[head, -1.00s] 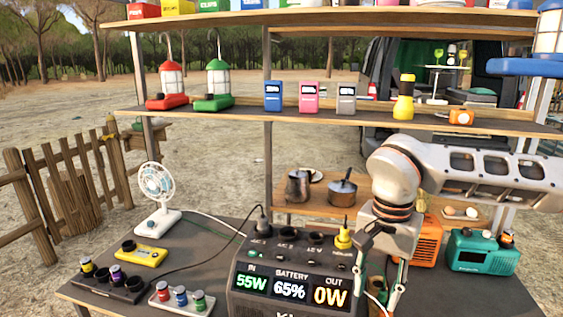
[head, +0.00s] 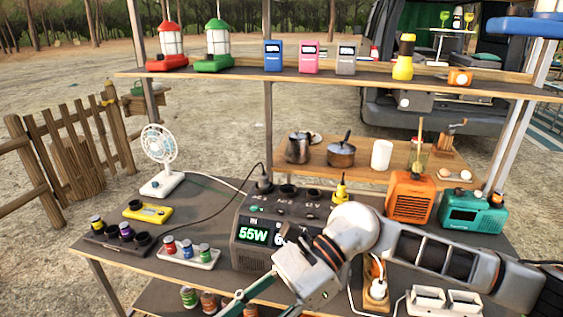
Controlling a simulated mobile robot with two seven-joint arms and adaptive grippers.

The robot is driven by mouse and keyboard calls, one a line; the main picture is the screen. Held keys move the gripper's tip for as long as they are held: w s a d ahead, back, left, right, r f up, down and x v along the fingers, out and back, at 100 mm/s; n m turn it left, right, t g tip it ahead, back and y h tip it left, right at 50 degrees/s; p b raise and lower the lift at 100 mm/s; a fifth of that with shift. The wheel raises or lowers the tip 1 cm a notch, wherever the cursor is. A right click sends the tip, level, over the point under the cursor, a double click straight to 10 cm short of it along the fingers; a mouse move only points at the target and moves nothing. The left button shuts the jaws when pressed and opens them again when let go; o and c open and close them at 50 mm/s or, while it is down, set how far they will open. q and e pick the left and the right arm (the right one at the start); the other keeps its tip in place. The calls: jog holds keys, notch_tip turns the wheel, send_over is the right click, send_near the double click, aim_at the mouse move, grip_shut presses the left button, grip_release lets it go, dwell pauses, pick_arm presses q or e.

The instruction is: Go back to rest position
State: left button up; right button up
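My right arm comes in from the right, and my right gripper (head: 240,301) is low in front of the power station, pointing down and left. Its fingers run toward the bottom edge and partly overlap, so I cannot tell whether they are open or shut. I see nothing clearly held in it. My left gripper is not in view. The power station (head: 246,233) stands on the table (head: 215,192). My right arm covers most of its display; "55W" still shows. A black plug (head: 264,186) and a yellow plug (head: 340,192) stand at its top.
A shelf (head: 215,76) with lanterns crosses above. A socket strip (head: 445,301) lies front right.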

jog(key=w+a+r+m+t+y, duration=0.2)
jog(key=r+m+y, duration=0.25)
jog(key=m, duration=0.25)
jog(key=w+a+r+m+t+y, duration=0.2)
jog(key=r+m+t+y, duration=0.1)
jog(key=m+y, duration=0.35)
jog(key=w+d+f+m+t+h, duration=0.5)
jog(key=m+t, duration=0.4)
jog(key=m, duration=0.4)
jog(key=w+d+f+m+t+h, duration=0.3)
jog(key=w+d+f+m+t, duration=0.5)
jog(key=m, duration=0.5)
jog(key=s+d+f+m+h, duration=0.2)
jog(key=d+f+m+h, duration=0.25)
jog(key=f, duration=0.25)
jog(key=s+d+f+m+h, duration=0.2)
jog(key=d+f+m+h, duration=0.1)
jog(key=f+m, duration=0.3)
jog(key=s+d+f+m+g+h, duration=0.2)
jog(key=s+d+f, duration=0.3)
jog(key=f, duration=0.3)
jog(key=s+d+f+m+g+h, duration=0.2)
jog(key=s+d+f, duration=0.3)
jog(key=s+f, duration=0.3)
jog(key=shift+s+d+f+m, duration=0.2)
jog(key=shift+d+f+m, duration=0.05)
jog(key=shift+f+m, duration=0.6)
jog(key=shift+r, duration=0.1)
